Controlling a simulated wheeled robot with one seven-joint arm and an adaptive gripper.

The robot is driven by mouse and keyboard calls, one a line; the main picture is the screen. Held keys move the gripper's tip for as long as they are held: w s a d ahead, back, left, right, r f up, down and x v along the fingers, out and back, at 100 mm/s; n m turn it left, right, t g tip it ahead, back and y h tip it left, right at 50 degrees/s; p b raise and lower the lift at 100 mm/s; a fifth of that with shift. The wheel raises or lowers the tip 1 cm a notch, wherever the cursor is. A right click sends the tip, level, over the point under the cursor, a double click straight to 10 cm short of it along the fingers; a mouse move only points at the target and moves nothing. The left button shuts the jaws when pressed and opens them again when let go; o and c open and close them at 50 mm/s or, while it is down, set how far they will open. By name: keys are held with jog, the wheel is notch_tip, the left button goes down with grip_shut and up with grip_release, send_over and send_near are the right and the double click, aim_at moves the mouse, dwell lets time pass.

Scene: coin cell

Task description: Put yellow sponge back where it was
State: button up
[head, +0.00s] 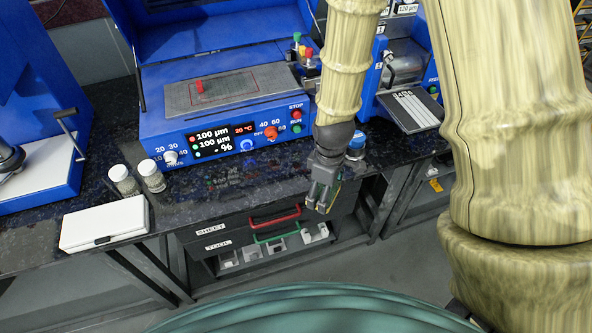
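No yellow sponge is clearly visible elsewhere.
The dark bench top (225,183) holds a blue coating machine (160,115), two jars (152,177) and a white case (105,222). A blue-capped container (356,142) stands behind my gripper. Drawers with red (275,217) and green (277,238) handles are below. A dark plate (410,110) lies right.

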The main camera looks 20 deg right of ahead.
jog(key=shift+w+a+r, duration=0.1)
jog(key=shift+w, duration=0.2)
jog(key=p, duration=0.5)
send_over(297, 169)
jog(key=shift+f, duration=0.75)
jog(key=shift+f+p, duration=0.5)
jog(key=shift+f, duration=1.25)
jog(key=shift+f, duration=0.15)
jog(key=o, duration=0.9)
jog(key=shift+r+b, duration=1.75)
jog(key=shift+r, duration=4.45)
